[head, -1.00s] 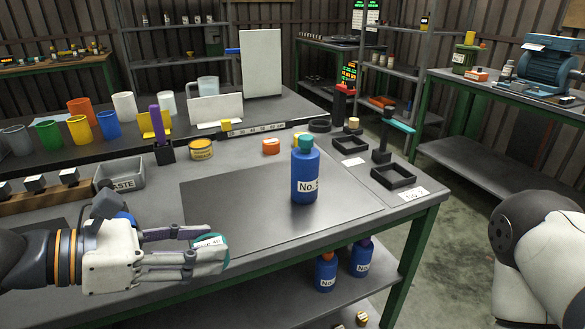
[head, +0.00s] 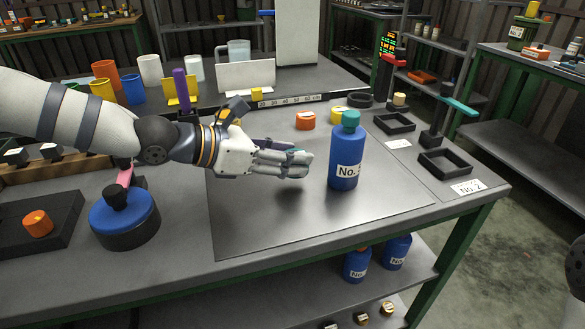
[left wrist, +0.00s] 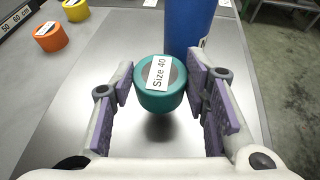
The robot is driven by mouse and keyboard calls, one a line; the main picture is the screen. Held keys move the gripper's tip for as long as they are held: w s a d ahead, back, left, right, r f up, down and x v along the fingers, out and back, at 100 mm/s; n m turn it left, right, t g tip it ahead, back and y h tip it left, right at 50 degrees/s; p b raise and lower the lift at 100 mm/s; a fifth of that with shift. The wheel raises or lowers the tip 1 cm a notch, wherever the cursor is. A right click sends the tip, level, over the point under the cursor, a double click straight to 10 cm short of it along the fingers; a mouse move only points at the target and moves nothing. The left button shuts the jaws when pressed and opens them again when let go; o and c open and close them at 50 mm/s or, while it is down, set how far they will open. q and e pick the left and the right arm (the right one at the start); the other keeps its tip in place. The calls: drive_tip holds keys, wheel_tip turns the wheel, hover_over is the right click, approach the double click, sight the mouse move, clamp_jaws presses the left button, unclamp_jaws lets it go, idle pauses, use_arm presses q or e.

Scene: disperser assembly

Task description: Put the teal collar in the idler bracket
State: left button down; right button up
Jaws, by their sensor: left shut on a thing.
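The teal collar (left wrist: 160,92) with a "Size 40" label is held between the fingers of my left gripper (left wrist: 166,100). In the head view my left gripper (head: 298,164) is above the dark work mat, left of the blue bottle, and the fingers hide most of the collar. I cannot tell for sure which fixture is the idler bracket.
A blue bottle (head: 344,160) with a teal cap stands close to the right of my left gripper. An orange collar (head: 305,121) and a yellow collar (head: 338,115) sit behind it. A blue round part (head: 110,218) is at left. The front of the mat (head: 290,228) is clear.

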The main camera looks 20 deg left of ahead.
use_arm(q)
drive_tip(key=shift+w+f, duration=0.1)
drive_tip(key=shift+w, duration=0.25)
wheel_tip(320, 180, down, 3)
drive_tip(key=shift+w+a+b, duration=0.1)
drive_tip(key=shift+w+b, duration=0.05)
drive_tip(key=shift+b, duration=0.15)
drive_tip(key=c, duration=0.9)
unclamp_jaws()
drive_tip(key=shift+f, duration=0.15)
